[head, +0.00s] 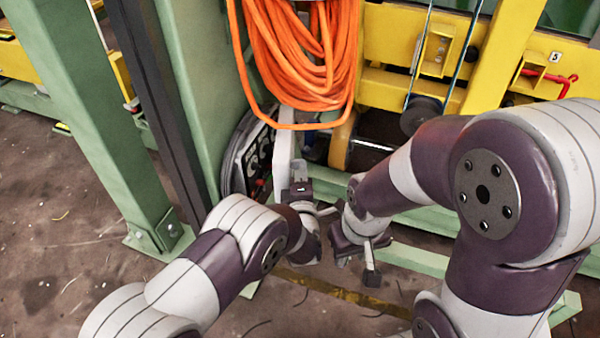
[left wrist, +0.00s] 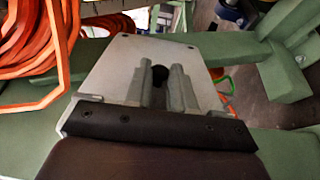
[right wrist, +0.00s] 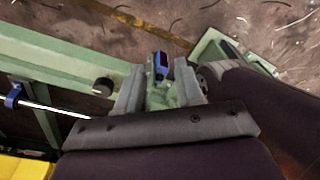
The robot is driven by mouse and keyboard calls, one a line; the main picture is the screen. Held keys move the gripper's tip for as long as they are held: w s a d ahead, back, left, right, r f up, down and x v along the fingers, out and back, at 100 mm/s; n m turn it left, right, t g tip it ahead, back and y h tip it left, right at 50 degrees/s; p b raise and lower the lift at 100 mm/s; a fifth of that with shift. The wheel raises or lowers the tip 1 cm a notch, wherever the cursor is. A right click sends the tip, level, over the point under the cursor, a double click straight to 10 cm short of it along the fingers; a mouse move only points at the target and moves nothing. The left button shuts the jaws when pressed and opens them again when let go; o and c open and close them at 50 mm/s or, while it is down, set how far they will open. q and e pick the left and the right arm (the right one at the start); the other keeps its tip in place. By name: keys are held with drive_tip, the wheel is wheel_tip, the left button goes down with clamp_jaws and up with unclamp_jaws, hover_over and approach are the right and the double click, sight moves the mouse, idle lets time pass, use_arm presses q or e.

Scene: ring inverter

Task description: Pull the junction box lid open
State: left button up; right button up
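The junction box (head: 258,160) is fixed to the green column, with dark fittings showing inside. Its pale grey lid (head: 284,148) stands swung out, seen nearly edge-on. In the left wrist view the lid's flat face (left wrist: 120,75) fills the space ahead of the fingers. My left gripper (head: 300,188) is at the lid's right side. In the left wrist view its fingers (left wrist: 162,72) are a little apart with a dark round part between them; I cannot tell whether they grip it.
A coil of orange cable (head: 305,55) hangs above the box. A yellow frame (head: 385,95) stands behind, and a green beam (head: 425,262) runs low at the right. Green columns (head: 100,120) stand at the left. Open floor (head: 50,220) lies at the left.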

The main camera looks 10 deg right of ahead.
use_arm(q)
drive_tip(key=o, duration=0.3)
drive_tip(key=shift+o, duration=0.2)
drive_tip(key=p+v, duration=0.5)
drive_tip(key=v, duration=0.7)
drive_tip(key=shift+s, duration=0.4)
drive_tip(key=shift+a, duration=0.1)
